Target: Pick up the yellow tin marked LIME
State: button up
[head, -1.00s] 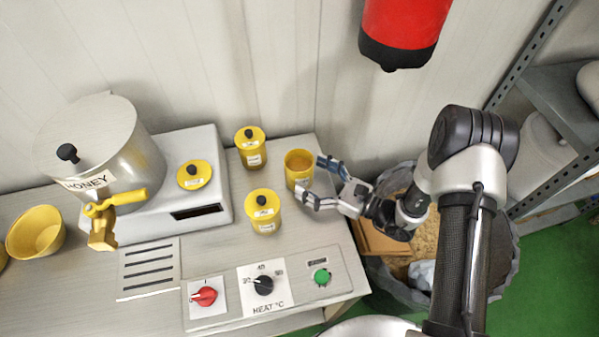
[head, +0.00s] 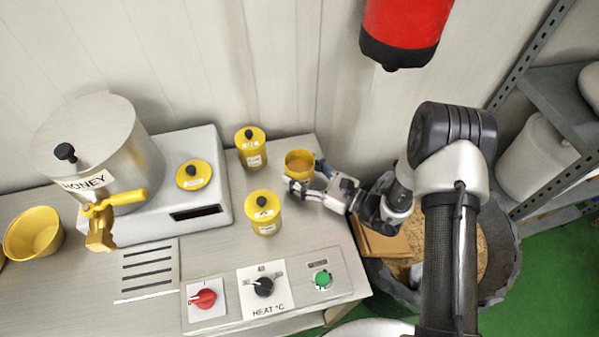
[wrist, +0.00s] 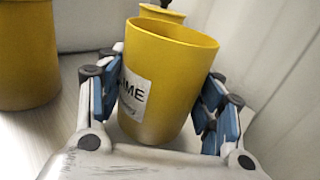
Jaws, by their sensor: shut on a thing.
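The yellow tin marked LIME (wrist: 158,80) stands between my fingers in the wrist view, its white label partly covered by the left finger, with "IME" readable. It has no lid on and looks slightly tilted in that view. In the head view the LIME tin (head: 299,161) is at the right back of the worktop. My gripper (head: 304,181) reaches it from the right and is shut on it. The gripper also shows in the wrist view (wrist: 160,108), with blue pads at both sides of the tin. Whether the tin touches the worktop is unclear.
Two lidded yellow tins stand left of it, one behind (head: 251,148) and one in front (head: 264,214). A honey kettle (head: 142,150) with a yellow tap stands further left. A bin (head: 490,270) is at right; a red cylinder (head: 404,28) hangs above.

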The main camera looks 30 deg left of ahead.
jog(key=c, duration=0.6)
jog(key=shift+c, duration=0.6)
jog(key=shift+r, duration=0.15)
